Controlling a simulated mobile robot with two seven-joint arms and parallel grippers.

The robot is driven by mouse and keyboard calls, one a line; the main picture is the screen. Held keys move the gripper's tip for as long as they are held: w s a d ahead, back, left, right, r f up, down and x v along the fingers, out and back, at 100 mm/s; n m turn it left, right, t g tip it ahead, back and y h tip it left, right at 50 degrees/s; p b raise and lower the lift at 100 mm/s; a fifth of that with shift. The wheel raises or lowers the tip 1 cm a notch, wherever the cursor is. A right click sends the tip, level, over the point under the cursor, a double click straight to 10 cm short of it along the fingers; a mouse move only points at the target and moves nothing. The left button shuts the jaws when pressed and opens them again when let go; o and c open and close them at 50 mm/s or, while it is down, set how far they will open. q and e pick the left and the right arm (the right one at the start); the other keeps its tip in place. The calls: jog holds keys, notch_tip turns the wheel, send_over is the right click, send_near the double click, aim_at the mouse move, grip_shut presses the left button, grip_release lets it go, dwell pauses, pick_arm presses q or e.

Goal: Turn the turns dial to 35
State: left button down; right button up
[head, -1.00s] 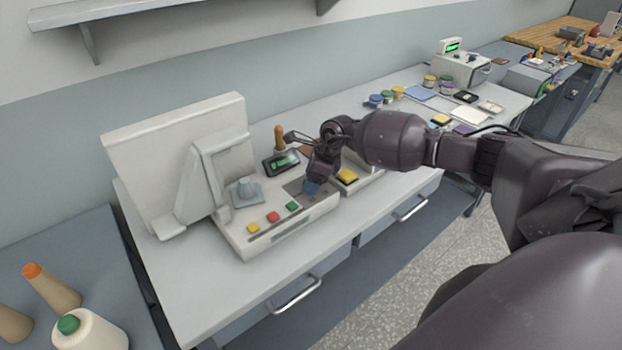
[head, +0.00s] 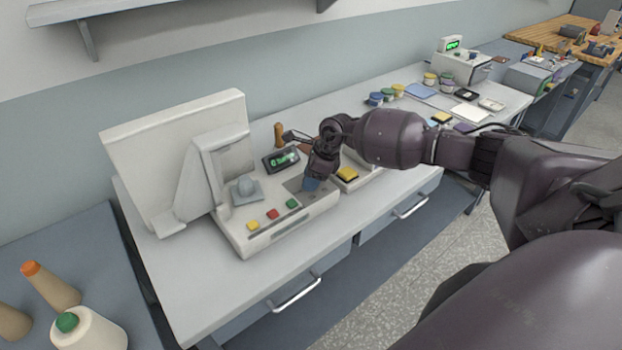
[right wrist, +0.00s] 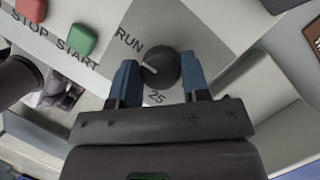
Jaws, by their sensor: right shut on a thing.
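The turns dial (right wrist: 160,68) is a dark round knob on a grey panel, with a pale pointer line toward the left in the right wrist view. Printed labels RUN and 25 lie around it. My right gripper (right wrist: 158,80) has its two blue fingers on either side of the knob and is shut on it. In the head view my right gripper (head: 312,184) reaches down to the right part of the white machine (head: 290,232), and it hides the dial. A small green display (head: 283,160) is lit behind it, its digits too small to read. My left gripper is out of view.
A yellow block (head: 347,174) is close right of my gripper. A wooden-handled tool (head: 279,134) stands behind. Bench space in front is clear.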

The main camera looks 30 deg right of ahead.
jog(key=shift+f+n+b, duration=0.25)
jog(key=shift+n+b, duration=0.25)
jog(key=shift+b, duration=0.35)
jog(key=n+g+b, duration=0.1)
jog(key=n+b, duration=0.3)
jog(key=b, duration=0.1)
jog(key=n+g+b, duration=0.1)
jog(key=n+b, duration=0.1)
jog(key=b, duration=0.1)
jog(key=shift+w+f+g+y, duration=0.15)
jog(key=shift+f+g+y, duration=0.15)
jog(key=shift+y, duration=0.1)
jog(key=shift+n+b, duration=0.4)
jog(key=shift+b, duration=0.1)
jog(key=shift+r+n+g+b, duration=0.15)
jog(key=shift+n+g+b, duration=0.45)
jog(key=shift+n+b, duration=0.4)
jog(key=shift+r+n+b, duration=0.2)
jog(key=shift+n+b, duration=0.3)
jog(key=shift+n, duration=0.1)
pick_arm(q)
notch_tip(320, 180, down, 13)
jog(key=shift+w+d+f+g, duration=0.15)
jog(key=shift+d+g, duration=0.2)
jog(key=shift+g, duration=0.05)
pick_arm(e)
jog(key=shift+r, duration=0.1)
jog(key=shift+n+g, duration=0.3)
jog(key=o, duration=0.9)
jog(key=shift+r, duration=0.1)
